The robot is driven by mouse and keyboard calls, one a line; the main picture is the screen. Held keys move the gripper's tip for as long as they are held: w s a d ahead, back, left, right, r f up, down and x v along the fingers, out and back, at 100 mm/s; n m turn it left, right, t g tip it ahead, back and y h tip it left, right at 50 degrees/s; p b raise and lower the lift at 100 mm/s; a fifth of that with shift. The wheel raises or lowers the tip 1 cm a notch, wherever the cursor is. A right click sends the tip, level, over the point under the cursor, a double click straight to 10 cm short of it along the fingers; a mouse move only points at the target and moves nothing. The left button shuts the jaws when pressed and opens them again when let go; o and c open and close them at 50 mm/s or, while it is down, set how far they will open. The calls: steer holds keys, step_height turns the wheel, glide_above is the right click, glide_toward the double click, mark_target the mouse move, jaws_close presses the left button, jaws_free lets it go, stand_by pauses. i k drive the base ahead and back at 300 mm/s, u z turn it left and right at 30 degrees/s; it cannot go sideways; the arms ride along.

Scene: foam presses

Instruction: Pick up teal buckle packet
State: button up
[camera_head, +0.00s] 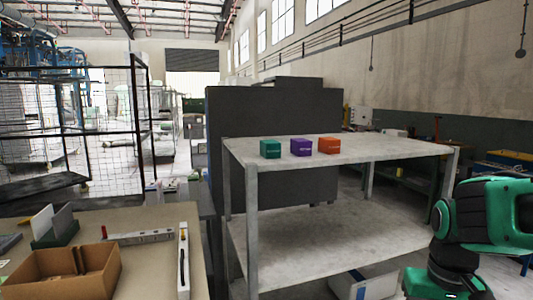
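A small teal box-shaped packet (270,149) stands on the top shelf of the grey rack (390,150), near its left end. A purple packet (302,147) stands just right of it, and an orange packet (329,146) right of that. The packets are close together with small gaps. Any lettering on them is too small to read. Green and black links of my arm show at the right edge, right of the rack. My gripper is not clearly in view.
A table (150,222) at lower left holds an open cardboard box (62,275), a level-like bar (140,237) and a white-and-dark strip (183,260). A dark cabinet (277,110) stands behind the rack. The top shelf's right part is clear.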

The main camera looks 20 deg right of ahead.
mark_target(269, 149)
steer(key=u, duration=2.35)
steer(key=k, duration=1.65)
steer(key=z, duration=1.15)
steer(key=i, duration=0.5)
